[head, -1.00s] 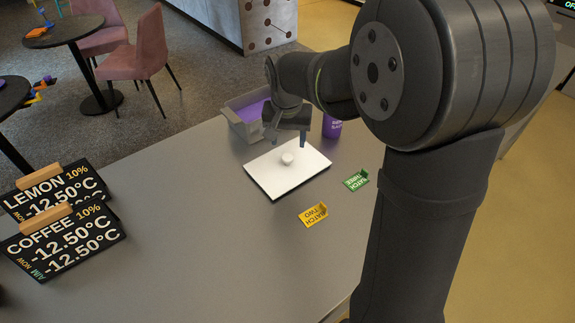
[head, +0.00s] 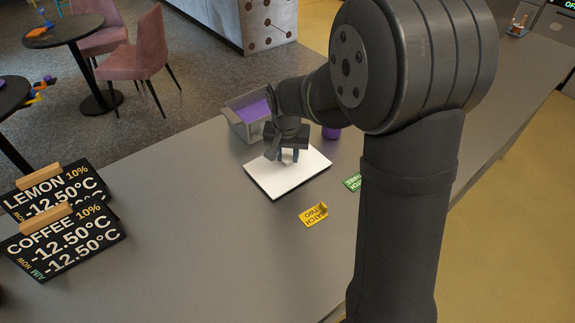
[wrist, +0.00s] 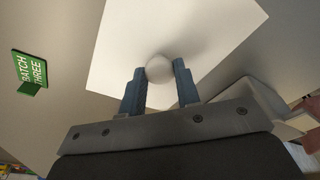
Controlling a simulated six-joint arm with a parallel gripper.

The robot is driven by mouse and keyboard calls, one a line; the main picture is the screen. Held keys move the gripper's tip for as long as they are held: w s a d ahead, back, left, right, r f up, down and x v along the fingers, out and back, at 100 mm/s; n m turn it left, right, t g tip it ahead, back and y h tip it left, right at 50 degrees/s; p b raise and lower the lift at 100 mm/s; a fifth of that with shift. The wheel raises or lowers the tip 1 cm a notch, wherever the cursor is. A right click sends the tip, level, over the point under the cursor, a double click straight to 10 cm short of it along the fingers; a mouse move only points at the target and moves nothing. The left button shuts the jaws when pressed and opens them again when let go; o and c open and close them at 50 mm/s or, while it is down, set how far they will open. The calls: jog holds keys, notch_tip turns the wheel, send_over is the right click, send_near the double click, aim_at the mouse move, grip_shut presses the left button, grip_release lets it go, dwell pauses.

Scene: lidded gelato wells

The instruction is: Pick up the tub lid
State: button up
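The tub lid (head: 277,183) is a flat white rectangular panel lying level on the grey counter's top. Its round white knob (wrist: 159,67) shows in the wrist view between the two blue fingertips. My gripper (head: 287,157) is over the lid's middle, pointing down, with its fingers drawn in close around the knob. In the wrist view the fingers of my gripper (wrist: 159,76) appear to touch the knob on both sides. In the head view the fingers hide the knob. The lid looks to be still in its place, not raised.
An open grey tub with purple contents (head: 247,121) stands just behind the lid, with a purple container (head: 331,132) to its right. A yellow sign (head: 313,215) and a green sign (head: 353,182) stand nearby. The front counter is clear.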

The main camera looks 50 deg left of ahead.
grip_shut()
jog(key=shift+r, duration=0.15)
